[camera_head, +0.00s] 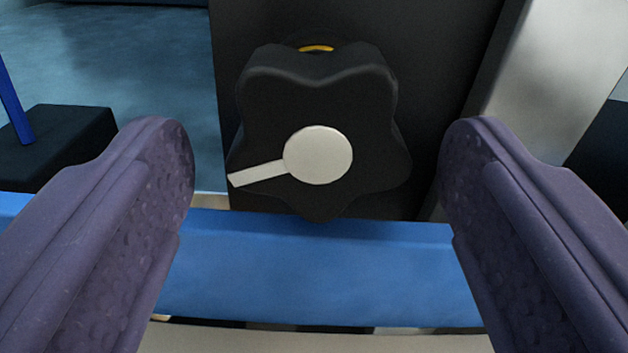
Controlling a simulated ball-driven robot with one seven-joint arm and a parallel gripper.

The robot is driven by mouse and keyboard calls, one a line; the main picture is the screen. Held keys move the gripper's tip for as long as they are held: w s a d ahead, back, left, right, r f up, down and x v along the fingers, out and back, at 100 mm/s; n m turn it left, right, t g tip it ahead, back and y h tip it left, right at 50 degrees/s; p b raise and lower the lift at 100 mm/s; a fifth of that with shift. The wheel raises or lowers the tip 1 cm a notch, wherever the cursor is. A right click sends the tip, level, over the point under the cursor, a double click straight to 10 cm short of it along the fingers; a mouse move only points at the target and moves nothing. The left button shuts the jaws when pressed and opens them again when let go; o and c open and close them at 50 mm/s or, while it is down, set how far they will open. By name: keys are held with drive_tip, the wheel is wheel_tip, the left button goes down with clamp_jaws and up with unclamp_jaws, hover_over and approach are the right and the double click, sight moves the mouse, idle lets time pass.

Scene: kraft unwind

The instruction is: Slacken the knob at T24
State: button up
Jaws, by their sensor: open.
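A black lobed knob (318,105) stands on a dark upright plate (435,60) in the middle of the view. Its face has a pale round cap (318,155) and a pale pointer bar (258,174) that points left and slightly down. A bit of yellow-orange (316,48) shows just behind its top edge. My gripper (316,160) is open, with one purple textured finger on each side of the knob. Clear gaps show between both fingers and the knob. No label reading T24 is visible.
A blue horizontal bar (310,270) runs below the knob, behind the fingers. A grey metal post (545,75) leans at the right. A black block (65,150) with a blue rod (14,100) is at the left. Blue-grey floor (140,70) shows at upper left.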

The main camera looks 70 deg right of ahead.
drive_tip(key=shift+a, duration=0.1)
drive_tip(key=shift+s+a+f+b, duration=0.1)
drive_tip(key=shift+a+b, duration=0.25)
drive_tip(key=b+v, duration=0.2)
drive_tip(key=v, duration=0.4)
drive_tip(key=shift+s+a+b, duration=0.2)
drive_tip(key=shift+a+b, duration=0.1)
